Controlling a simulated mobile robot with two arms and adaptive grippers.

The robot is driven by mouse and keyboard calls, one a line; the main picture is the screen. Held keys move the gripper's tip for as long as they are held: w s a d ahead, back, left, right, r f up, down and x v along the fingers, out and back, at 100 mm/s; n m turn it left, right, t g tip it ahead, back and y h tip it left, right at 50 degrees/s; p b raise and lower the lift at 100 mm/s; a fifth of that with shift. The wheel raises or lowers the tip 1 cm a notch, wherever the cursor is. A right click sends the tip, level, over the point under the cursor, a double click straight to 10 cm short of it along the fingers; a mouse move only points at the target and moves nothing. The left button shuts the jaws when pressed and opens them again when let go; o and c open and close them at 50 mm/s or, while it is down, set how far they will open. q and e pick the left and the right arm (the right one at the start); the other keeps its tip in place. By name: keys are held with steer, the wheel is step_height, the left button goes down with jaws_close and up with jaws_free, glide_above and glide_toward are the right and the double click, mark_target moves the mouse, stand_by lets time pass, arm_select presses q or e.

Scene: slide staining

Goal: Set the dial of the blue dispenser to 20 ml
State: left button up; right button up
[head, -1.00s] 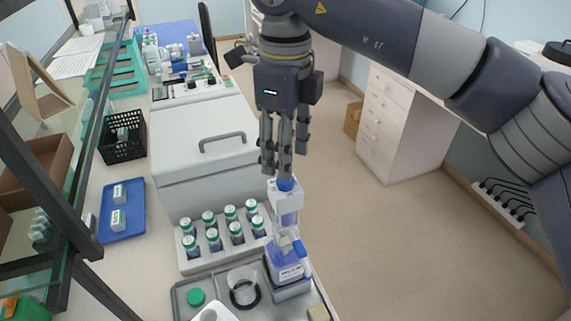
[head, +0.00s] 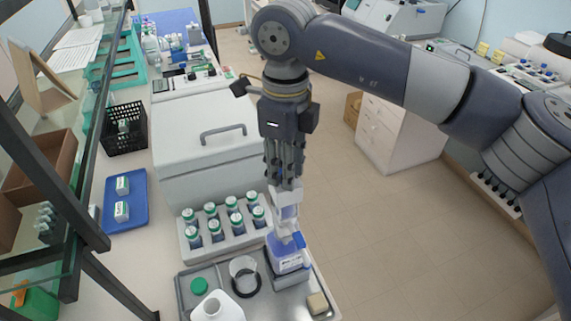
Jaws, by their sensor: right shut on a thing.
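The blue dispenser (head: 288,253) stands upright in the grey tray at the right edge of the bench. Its base is blue with a white label, and its upper column (head: 286,212) is white and translucent. My right gripper (head: 285,184) comes down from above and is shut on the top of the dispenser. The fingers hide the dispenser's blue top. The dial and its markings are too small to read. My left gripper is not in view.
A rack of several green-capped bottles (head: 213,228) stands just behind. A shelf frame is on the left.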

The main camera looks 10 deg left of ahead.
steer(key=shift+f+n+b, duration=0.1)
steer(key=shift+n+b, duration=0.5)
steer(key=shift+b, duration=0.2)
steer(key=shift+n+b, duration=0.9)
steer(key=shift+n, duration=0.3)
steer(key=shift+n+b, duration=0.55)
steer(key=shift+n, duration=0.65)
steer(key=shift+n+b, duration=0.35)
steer(key=shift+n, duration=1.05)
steer(key=o, duration=1.1)
steer(key=shift+c, duration=0.2)
